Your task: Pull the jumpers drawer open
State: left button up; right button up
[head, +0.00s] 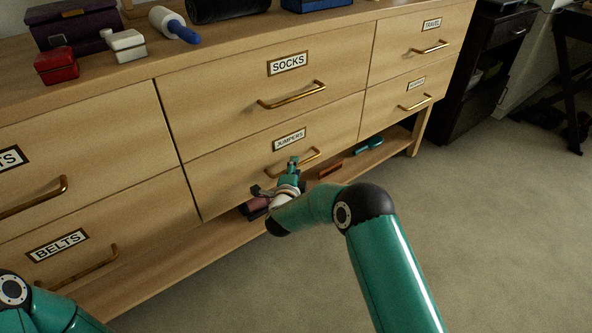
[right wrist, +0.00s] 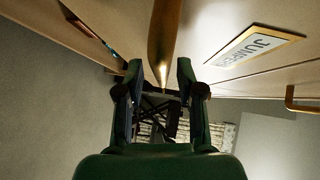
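The jumpers drawer (head: 232,171) is a pale wooden front in the lower row, under the socks drawer, and looks flush with its neighbours. Its label (head: 289,139) also shows in the right wrist view (right wrist: 255,47). My right gripper (head: 291,167) is at the left part of its brass handle (head: 311,157). In the right wrist view, the two fingers of this gripper (right wrist: 161,76) are apart, with the brass handle (right wrist: 164,35) running down between their tips. I cannot tell whether either finger touches it. My left gripper is out of view; only my left arm shows at the lower left.
Other closed drawers surround it: socks (head: 230,92), belts (head: 120,222) and travel (head: 410,38). A low shelf (head: 345,161) below holds a teal item (head: 369,144) and a brown one. Boxes and a lint roller (head: 173,24) stand on top. The carpet (head: 480,230) in front is clear.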

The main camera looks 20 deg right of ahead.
jog(key=shift+w+d, duration=0.25)
jog(key=shift+w, duration=0.3)
grip_shut()
jog(key=shift+f, duration=0.1)
